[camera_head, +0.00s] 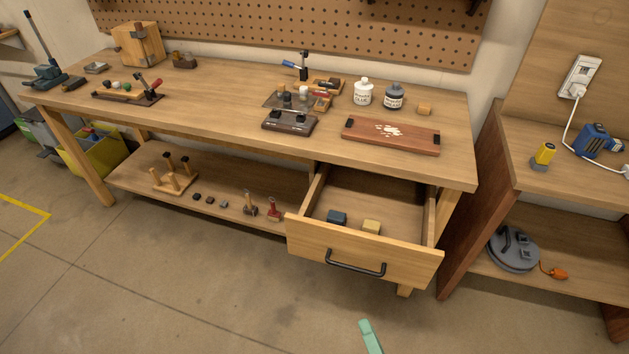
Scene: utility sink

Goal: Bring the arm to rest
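Only a small pale green piece of my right gripper (370,336) shows, at the bottom edge of the head view. It is in front of and below the open drawer (338,255), apart from it, with bare floor around it. The rest of this gripper is cut off, so whether it is open or shut does not show. I see nothing held at the visible part. My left gripper is out of view.
The drawer juts out from the workbench (225,125), with a dark blue block (337,217) and a yellow block (371,226) inside. A red-brown board (390,142) lies above. A side shelf (560,190) stands right. The floor (190,285) at front left is clear.

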